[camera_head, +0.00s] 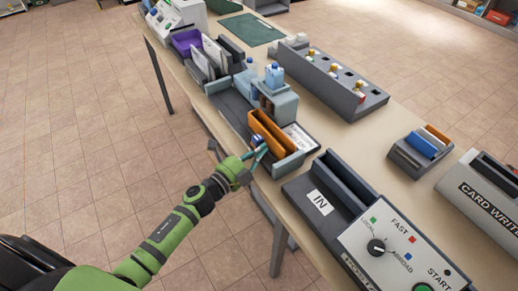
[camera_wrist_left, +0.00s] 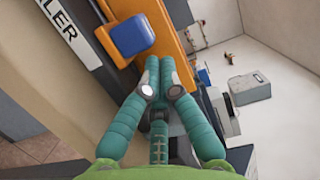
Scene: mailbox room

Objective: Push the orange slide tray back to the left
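The orange slide tray (camera_head: 271,134) is a narrow open box in a dark grey track (camera_head: 230,104) on the long table. A blue knob (camera_head: 257,140) sits on its near side. My left gripper (camera_head: 262,152) is at the near side of the tray, next to the knob. In the left wrist view, its teal fingertips (camera_wrist_left: 166,62) are together with nothing seen between them. They are close to the blue knob (camera_wrist_left: 132,37) and the orange tray (camera_wrist_left: 172,22); contact cannot be told. My right gripper is not in view.
A grey IN tray (camera_head: 325,195) and a control panel (camera_head: 390,245) with a dial stand to the right. A dark rack (camera_head: 330,80) lies behind. Purple and grey bins (camera_head: 187,40) stand farther left.

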